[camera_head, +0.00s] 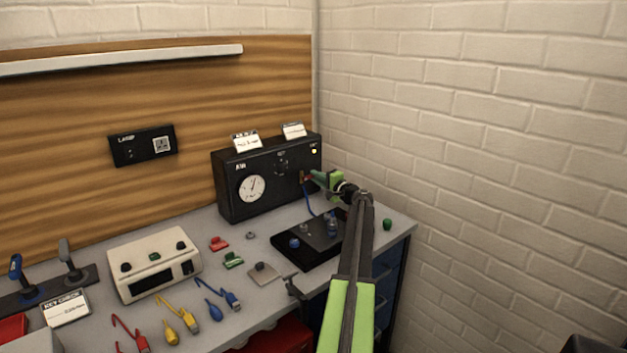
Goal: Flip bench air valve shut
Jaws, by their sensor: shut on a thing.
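The bench air unit is a black box (236,207) with a round white gauge (251,188), standing at the back right of the bench. A small valve lever (303,176) shows on the right part of its front face, with a blue hose (307,200) hanging below it. My gripper (309,177), with green at its end, reaches this lever from the right and is shut on it. The fingertips are small in the picture and partly cover the lever, so its exact angle is hard to tell.
A black tray (283,256) with blue fittings lies below my arm. A beige instrument box (154,264), red and green clips and coloured tools lie to the left. A brick wall (480,150) closes off the right. A green knob (387,224) sits near the bench's right edge.

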